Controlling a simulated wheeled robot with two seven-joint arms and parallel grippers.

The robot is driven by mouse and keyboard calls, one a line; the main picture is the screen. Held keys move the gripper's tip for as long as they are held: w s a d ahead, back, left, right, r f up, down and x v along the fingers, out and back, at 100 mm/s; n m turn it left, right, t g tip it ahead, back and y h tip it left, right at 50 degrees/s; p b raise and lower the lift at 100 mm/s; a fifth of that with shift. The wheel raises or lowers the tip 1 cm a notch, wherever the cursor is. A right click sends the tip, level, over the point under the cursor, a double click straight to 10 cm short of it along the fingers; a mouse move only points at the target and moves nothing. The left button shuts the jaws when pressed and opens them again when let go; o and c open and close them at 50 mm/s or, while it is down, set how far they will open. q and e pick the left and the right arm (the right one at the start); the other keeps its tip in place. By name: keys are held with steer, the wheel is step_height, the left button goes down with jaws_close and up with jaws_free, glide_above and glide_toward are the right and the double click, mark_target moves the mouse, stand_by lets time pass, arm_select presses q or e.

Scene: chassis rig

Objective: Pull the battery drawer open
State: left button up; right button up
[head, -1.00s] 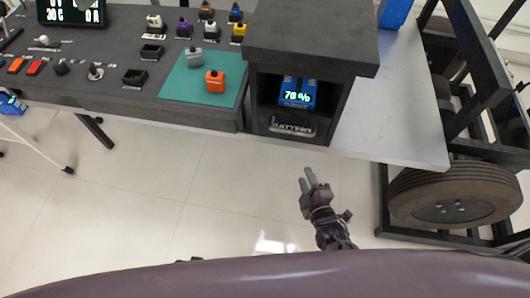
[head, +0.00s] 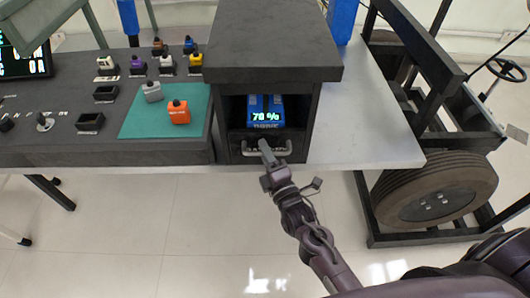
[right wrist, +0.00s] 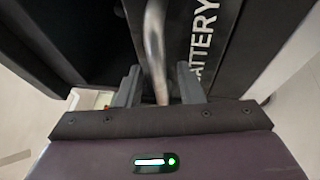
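The battery drawer (head: 300,141) is a dark front low in the black cabinet (head: 275,45), and it looks shut. Its pale metal bar handle (head: 284,152) runs across the front. In the right wrist view the handle (right wrist: 154,40) passes between my right gripper's fingers (right wrist: 160,88), with gaps on both sides. The drawer front (right wrist: 212,50) there shows part of the word BATTERY. In the head view my right gripper (head: 267,153) is at the middle of the handle and hides part of it. My left gripper is not in view.
A wheeled black frame (head: 450,140) stands at the right. The floor in front is clear.

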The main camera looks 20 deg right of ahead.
jaws_close()
steer(key=shift+s, duration=0.1)
stand_by(0.4)
